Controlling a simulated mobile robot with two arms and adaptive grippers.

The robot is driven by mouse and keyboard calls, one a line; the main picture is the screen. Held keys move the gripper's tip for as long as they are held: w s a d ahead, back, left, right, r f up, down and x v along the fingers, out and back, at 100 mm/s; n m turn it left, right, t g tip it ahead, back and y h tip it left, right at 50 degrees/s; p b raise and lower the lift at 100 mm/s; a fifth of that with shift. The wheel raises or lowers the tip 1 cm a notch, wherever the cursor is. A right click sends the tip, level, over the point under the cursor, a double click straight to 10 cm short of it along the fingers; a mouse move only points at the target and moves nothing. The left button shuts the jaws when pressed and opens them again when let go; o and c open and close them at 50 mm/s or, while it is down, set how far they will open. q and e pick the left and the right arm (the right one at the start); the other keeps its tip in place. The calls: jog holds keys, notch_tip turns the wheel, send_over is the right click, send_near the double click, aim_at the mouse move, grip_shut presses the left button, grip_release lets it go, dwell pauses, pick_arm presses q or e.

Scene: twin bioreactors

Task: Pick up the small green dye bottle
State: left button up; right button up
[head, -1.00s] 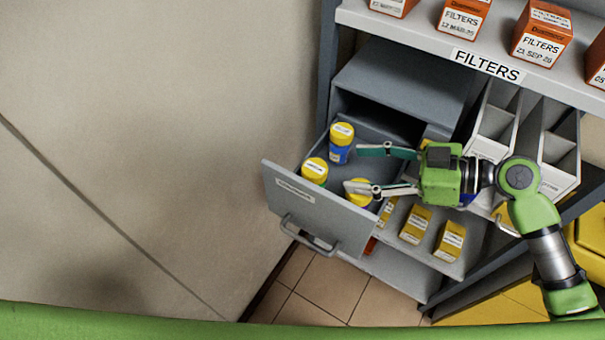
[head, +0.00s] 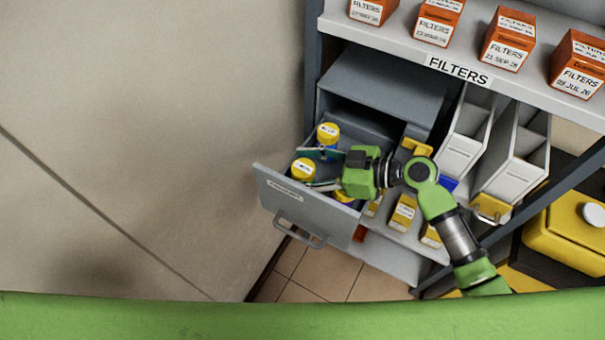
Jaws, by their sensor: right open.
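The small green dye bottle (head: 303,170), with a yellow cap, stands in the open grey drawer (head: 292,200); little of its body shows. A blue bottle (head: 328,134) with a yellow cap stands behind it. A third yellow-capped bottle (head: 343,197) is mostly hidden by my right gripper. My right gripper (head: 311,168) is open and reaches into the drawer from the right. Its two fingers point left, one on the far side and one on the near side of the green bottle's cap; I cannot tell whether they touch it. My left gripper is not in view.
Orange filter boxes (head: 507,42) stand on the shelf above. White file holders (head: 513,155) and yellow boxes (head: 403,212) are right of the drawer. A yellow container (head: 570,235) stands at right. The wall side at left is clear.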

jog(key=shift+d, duration=0.1)
jog(key=c, duration=1.4)
jog(key=shift+o, duration=0.2)
